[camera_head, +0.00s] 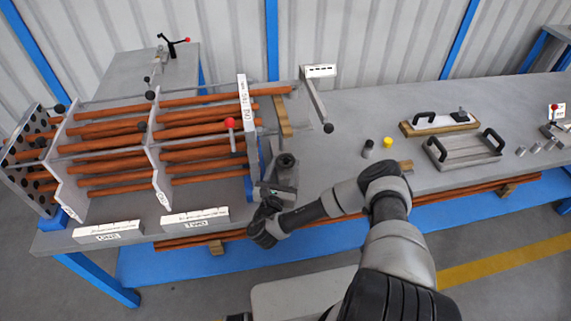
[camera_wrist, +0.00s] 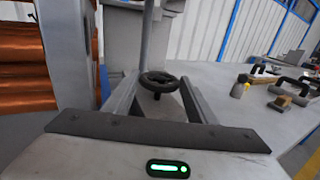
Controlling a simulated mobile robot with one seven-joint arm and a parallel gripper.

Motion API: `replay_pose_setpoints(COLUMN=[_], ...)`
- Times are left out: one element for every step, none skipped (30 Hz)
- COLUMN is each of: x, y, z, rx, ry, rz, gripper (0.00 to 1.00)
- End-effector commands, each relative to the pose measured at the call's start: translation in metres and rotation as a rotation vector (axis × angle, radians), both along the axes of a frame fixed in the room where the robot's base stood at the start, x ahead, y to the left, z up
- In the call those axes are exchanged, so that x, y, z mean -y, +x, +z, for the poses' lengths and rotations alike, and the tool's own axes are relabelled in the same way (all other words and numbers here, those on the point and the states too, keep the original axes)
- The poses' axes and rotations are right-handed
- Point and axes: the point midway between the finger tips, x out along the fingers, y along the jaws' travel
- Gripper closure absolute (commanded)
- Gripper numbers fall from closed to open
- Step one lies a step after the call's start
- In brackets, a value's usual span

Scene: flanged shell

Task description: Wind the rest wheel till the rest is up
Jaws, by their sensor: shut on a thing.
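The rest wheel (camera_wrist: 158,80) is a small black handwheel in the middle of the wrist view. It sits between the tips of my gripper (camera_wrist: 160,88), whose two grey fingers reach in from either side and are shut on it. Behind the wheel stands a grey block with an upright post (camera_wrist: 147,38). In the head view my gripper (camera_head: 272,190) is low at the right end of the tube rack, by a grey stand with a dark round top (camera_head: 286,163). The wheel is not clearly seen there. The rest's height cannot be told.
The rack holds several copper-coloured tubes (camera_head: 205,130) left of my gripper. A red-knobbed lever (camera_head: 230,124) stands close by. The bench (camera_head: 350,105) between is mostly clear.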

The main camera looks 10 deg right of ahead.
Motion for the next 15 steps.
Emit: replay_pose_setpoints(x=[-0.001, -0.001, -0.0011, -0.001, -0.0011, -0.0011, -0.0011, -0.001, -0.001, -0.001, -0.0009, -0.0009, -0.0009, -0.0009, -0.0009], y=[-0.0006, -0.0005, -0.0004, -0.0003, -0.0002, 0.0, 0.0, 0.0001, 0.0003, 0.0003, 0.0004, 0.0004, 0.0005, 0.0005, 0.0005], z=[-0.0008, -0.0008, -0.0008, -0.0007, -0.0007, -0.0007, -0.0006, -0.0006, -0.0006, -0.0006, -0.0006, -0.0005, -0.0005, -0.0004, -0.0004], rx=[-0.003, -0.002, -0.002, -0.001, -0.001, -0.001, 0.0, 0.0, 0.0, 0.0, 0.0, 0.0, 0.001, 0.001, 0.001], ry=[0.001, 0.001, 0.001, 0.0, 0.0, 0.0, 0.0, 0.0, 0.001, 0.001, 0.001, 0.001, 0.0, 0.0, 0.0], rz=[-0.015, -0.022, -0.031, -0.036, -0.04, -0.044, -0.047, -0.048, -0.05, -0.051, -0.052, -0.052, -0.052, -0.052, -0.052], gripper=[0.71, 0.71, 0.71, 0.71, 0.71, 0.71, 0.71, 0.71, 0.71, 0.71, 0.71, 0.71, 0.71, 0.71, 0.71])
